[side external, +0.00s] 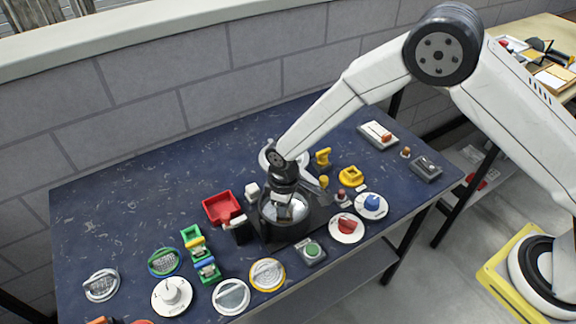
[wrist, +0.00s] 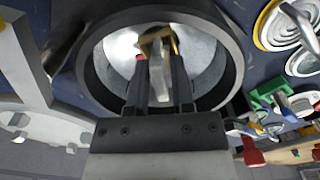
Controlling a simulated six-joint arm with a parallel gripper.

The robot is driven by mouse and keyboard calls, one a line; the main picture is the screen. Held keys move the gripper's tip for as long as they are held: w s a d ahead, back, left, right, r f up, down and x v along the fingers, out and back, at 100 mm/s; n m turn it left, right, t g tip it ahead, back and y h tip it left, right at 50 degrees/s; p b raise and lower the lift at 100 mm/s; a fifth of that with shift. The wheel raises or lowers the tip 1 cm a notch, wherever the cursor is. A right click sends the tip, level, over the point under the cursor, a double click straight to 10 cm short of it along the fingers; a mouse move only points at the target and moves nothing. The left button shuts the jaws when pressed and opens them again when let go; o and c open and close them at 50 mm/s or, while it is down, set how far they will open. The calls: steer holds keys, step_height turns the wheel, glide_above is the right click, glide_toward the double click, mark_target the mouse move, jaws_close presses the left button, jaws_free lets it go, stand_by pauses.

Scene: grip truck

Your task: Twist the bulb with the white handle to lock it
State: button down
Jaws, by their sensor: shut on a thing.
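A black round housing (side external: 283,232) with a bright silvery inside stands near the middle of the blue table. My gripper (side external: 284,207) reaches down into its open top. In the wrist view, my gripper (wrist: 161,68) has both dark fingers inside the housing's rim (wrist: 97,60). They are shut on a pale handle (wrist: 161,85) that stands between them. The silvery bulb face (wrist: 203,62) shows around the fingers. A tan piece (wrist: 158,38) lies just beyond the fingertips. The base of the handle is partly hidden, and I cannot tell how far the bulb is turned.
A red box (side external: 221,207) stands left of the housing. A green button box (side external: 310,252), a red-knob dial (side external: 347,228) and a blue-knob dial (side external: 371,205) sit close to the right. Several round lids lie along the front. The table's back left is clear.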

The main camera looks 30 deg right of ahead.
steer(key=shift+m, duration=2.1)
steer(key=c, duration=0.6)
jaws_free()
steer(key=shift+o, duration=0.2)
steer(key=shift+r, duration=0.15)
steer(key=shift+r, duration=3.65)
